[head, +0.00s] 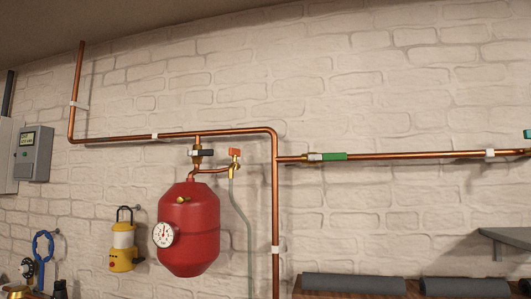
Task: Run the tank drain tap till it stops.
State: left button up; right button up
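The red tank (190,228) hangs on the brick wall left of the middle, with a round white gauge (162,234) at its left side. A small brass tap (235,168) with an orange handle (235,152) sits on a short copper branch at the tank's upper right; this looks like the drain tap. A grey-green hose (243,222) runs down from it, and its lower end is out of view. I cannot see whether water flows. Neither of my grippers is in view.
Copper pipe (275,205) runs along the wall above and right of the tank. A valve with a dark handle (203,152) is above the tank, and a green-handled valve (333,156) is to the right. A yellow lantern (123,240) hangs left; dark rolls (353,284) lie lower right.

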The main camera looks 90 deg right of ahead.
aim_at(235, 153)
jog(key=z, duration=0.05)
jog(key=k, duration=0.55)
jog(key=z, duration=2.25)
